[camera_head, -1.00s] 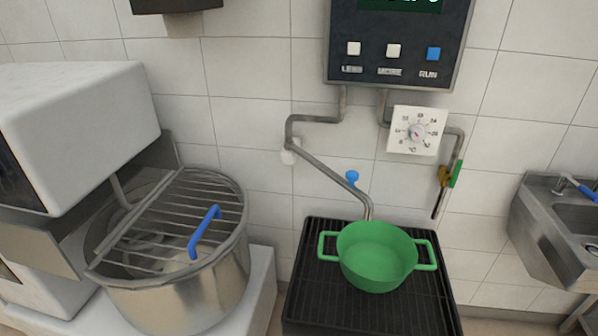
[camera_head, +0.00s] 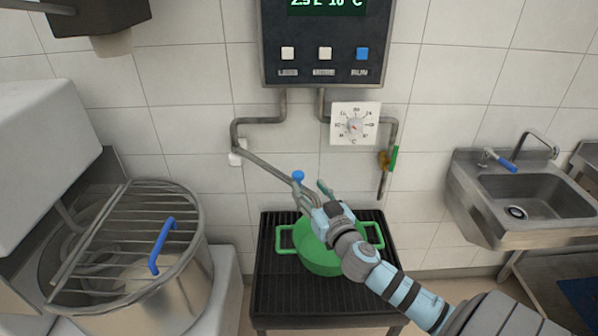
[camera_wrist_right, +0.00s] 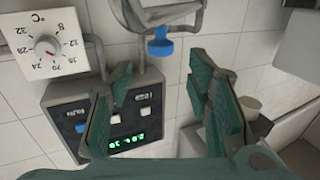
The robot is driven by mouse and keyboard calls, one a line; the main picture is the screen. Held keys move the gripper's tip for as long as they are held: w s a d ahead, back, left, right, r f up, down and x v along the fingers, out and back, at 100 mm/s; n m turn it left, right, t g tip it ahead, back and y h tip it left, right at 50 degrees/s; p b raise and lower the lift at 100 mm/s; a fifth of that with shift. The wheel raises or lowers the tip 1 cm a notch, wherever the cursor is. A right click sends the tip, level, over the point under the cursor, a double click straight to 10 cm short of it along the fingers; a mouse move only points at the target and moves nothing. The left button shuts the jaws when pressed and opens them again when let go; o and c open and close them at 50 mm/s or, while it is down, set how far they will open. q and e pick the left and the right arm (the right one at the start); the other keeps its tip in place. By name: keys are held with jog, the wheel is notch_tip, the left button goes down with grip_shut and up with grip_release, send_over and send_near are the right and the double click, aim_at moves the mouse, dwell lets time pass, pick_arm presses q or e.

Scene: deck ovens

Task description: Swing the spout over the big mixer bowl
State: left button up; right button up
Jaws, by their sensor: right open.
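The spout (camera_head: 262,168) is a grey pipe that runs from the wall down to the right, its end near the green pot (camera_head: 318,262). A blue knob (camera_head: 298,175) sits on it near its outer end. My right gripper (camera_head: 309,188) is open at that end, its fingers pointing up at the knob. In the right wrist view the blue knob (camera_wrist_right: 160,47) appears between and just beyond the open fingertips; I see no grip on it. The big steel mixer bowl (camera_head: 170,302) stands at the left, under a wire guard with a blue handle (camera_head: 161,245). My left gripper is out of view.
The pot stands on a black grated stand (camera_head: 268,285), partly hidden by my arm. A control box (camera_head: 325,35) and a dial (camera_head: 355,124) hang on the wall above. A steel sink (camera_head: 525,205) is at the right. A gap separates bowl and stand.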

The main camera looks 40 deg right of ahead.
aim_at(300, 178)
jog(key=p+x, duration=0.1)
jog(key=x, duration=0.6)
jog(key=shift+w, duration=0.35)
grip_shut()
